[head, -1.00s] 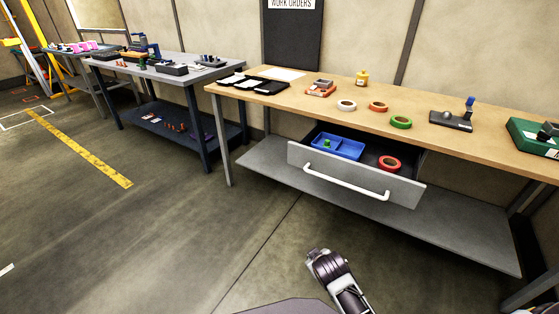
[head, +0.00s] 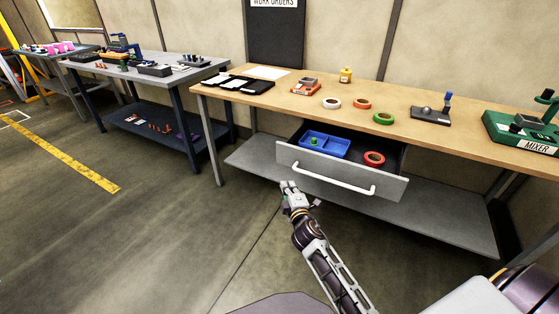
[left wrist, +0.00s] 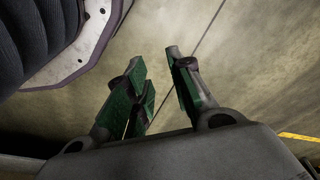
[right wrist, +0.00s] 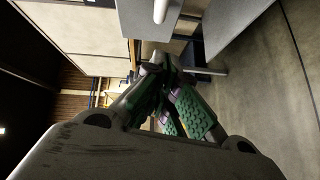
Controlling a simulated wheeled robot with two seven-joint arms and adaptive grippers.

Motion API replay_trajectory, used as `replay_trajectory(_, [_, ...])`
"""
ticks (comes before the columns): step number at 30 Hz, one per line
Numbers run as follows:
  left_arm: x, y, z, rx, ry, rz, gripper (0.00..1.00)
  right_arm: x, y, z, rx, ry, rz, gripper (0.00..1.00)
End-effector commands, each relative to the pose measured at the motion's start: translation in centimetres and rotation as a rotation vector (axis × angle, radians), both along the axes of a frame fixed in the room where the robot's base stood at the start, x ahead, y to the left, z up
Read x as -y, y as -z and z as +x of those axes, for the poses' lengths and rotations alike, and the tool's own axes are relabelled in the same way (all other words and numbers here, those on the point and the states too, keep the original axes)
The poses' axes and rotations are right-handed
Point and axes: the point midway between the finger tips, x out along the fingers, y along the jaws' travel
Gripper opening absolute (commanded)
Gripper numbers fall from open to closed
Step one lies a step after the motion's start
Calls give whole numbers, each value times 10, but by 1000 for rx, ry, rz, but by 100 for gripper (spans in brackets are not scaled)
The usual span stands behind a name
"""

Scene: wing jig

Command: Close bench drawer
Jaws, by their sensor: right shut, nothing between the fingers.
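The bench drawer (head: 340,177) is pulled open under the wooden bench top, with a grey front and a white bar handle (head: 333,181). Inside are a blue tray (head: 325,145) and a red tape roll (head: 374,159). My right gripper (head: 289,186) is shut and empty, in front of and below the left end of the drawer front, apparently apart from it. The handle also shows at the top of the right wrist view (right wrist: 161,10), beyond the shut fingers (right wrist: 160,66). My left gripper (left wrist: 155,62) shows only in its wrist view, open and empty above the floor.
The bench top (head: 270,98) holds tape rolls, a yellow bottle (head: 345,75) and a green mixer (head: 525,132). A grey lower shelf (head: 440,215) lies below the drawer. A second grey table (head: 150,70) stands left. The floor in front of the bench is clear.

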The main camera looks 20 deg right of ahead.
Motion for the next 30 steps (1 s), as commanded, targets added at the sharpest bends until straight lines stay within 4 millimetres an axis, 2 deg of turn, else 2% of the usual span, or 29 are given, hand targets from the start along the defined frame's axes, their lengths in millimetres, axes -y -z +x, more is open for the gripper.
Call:
replay_trajectory(3, [-2,7,-3,1,-1,3,23,-7,-11,6,37,-48,-95,0])
replay_trajectory(8, [-3,12,-5,1,-2,4,23,-13,-17,10,62,-82,-159,0])
replay_trajectory(22, [-3,12,-4,3,-1,3,23,-13,-17,11,64,-85,-166,0])
replay_trajectory(30, [-3,12,-4,1,-1,4,23,-13,-17,22,64,-85,-166,0])
